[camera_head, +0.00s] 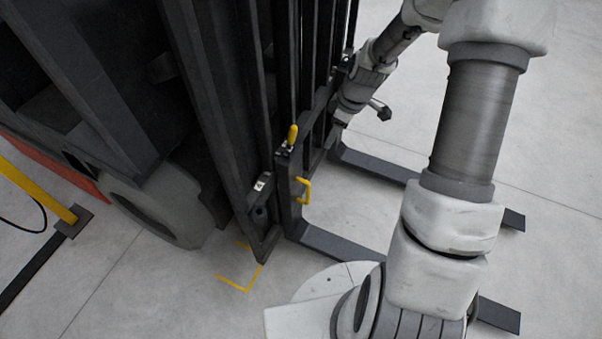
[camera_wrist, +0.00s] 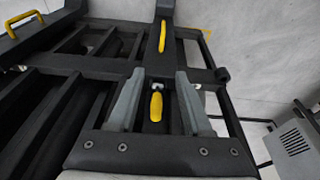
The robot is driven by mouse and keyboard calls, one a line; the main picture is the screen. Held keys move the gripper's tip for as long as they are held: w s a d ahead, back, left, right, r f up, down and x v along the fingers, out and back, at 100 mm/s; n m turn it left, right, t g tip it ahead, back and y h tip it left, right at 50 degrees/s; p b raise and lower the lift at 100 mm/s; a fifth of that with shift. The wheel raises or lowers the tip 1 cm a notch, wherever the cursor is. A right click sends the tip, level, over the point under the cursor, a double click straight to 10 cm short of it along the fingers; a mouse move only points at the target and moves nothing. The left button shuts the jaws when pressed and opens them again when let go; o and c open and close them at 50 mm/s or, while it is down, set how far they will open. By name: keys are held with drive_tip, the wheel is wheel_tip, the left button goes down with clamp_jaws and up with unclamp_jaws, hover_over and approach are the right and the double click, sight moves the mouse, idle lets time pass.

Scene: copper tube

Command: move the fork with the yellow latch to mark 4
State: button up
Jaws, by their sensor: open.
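In the wrist view, my gripper (camera_wrist: 156,88) is open, its two grey fingers either side of a yellow latch (camera_wrist: 156,106), with gaps visible at both sides. Beyond it, a yellow handle (camera_wrist: 162,38) lies along a dark fork shank. In the head view, the near fork (camera_head: 340,243) has a yellow latch (camera_head: 292,135) at its top and a yellow handle (camera_head: 304,190). My wrist is farther along the carriage, with its fingertips hard to make out. I cannot tell whether both views show the same latch. A small white label (camera_head: 262,183) sits beside the near fork; its mark is unreadable.
The far fork (camera_head: 380,166) extends over the floor. Dark mast and carriage bars (camera_head: 250,90) stand close to my arm. Another yellow handle (camera_wrist: 22,20) is at the wrist view's top left, and a pale grilled cabinet (camera_wrist: 292,140) at its right.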

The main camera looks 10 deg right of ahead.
wheel_tip(320, 180, down, 17)
drive_tip(key=w+n+y+b, duration=0.1)
drive_tip(key=n+y+b, duration=0.1)
drive_tip(key=b, duration=0.6)
hover_over(305, 202)
wheel_tip(305, 202, down, 16)
drive_tip(key=shift+w+f, duration=0.1)
drive_tip(key=shift+f, duration=0.15)
clamp_jaws()
idle(0.4)
